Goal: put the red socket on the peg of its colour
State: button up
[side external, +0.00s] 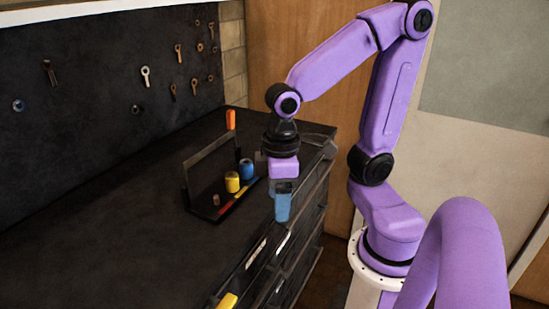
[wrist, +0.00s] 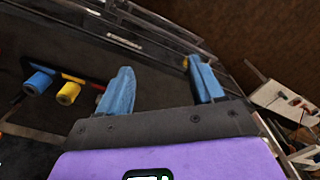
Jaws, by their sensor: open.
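My gripper (side external: 283,216) hangs in front of the rack, near the bench's front edge. In the wrist view its two blue fingers (wrist: 160,70) are wide apart with nothing between them. The dark rack (side external: 207,217) holds a yellow socket (side external: 232,183) and a blue socket (side external: 247,170); the wrist view shows the yellow socket (wrist: 68,93) and blue socket (wrist: 38,82) left of the fingers. A small, dull red cylinder (side external: 216,200) stands at the rack's near end; I cannot tell whether it is a peg or a socket. Coloured strips run along the rack's front.
An orange-red upright object (side external: 230,119) stands behind the rack on the black bench (side external: 110,250); I cannot tell what it is. Drawers (side external: 290,245) line the bench's front, with a yellow object (side external: 228,300) near the bottom. Tools hang on the wall panel (side external: 90,60). The near bench is clear.

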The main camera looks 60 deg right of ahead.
jog(key=w+d+r+m, duration=0.3)
jog(key=w+d+m, duration=1.1)
jog(key=w+m, duration=0.45)
jog(key=w+d+m, duration=0.2)
jog(key=d+m, duration=1.1)
jog(key=d, duration=1)
notch_tip(320, 180, down, 13)
jog(key=shift+s+a+r, duration=0.1)
jog(key=shift+r, duration=0.05)
jog(key=shift+a+f, duration=0.2)
jog(key=shift+f, duration=2.4)
jog(key=c, duration=1.1)
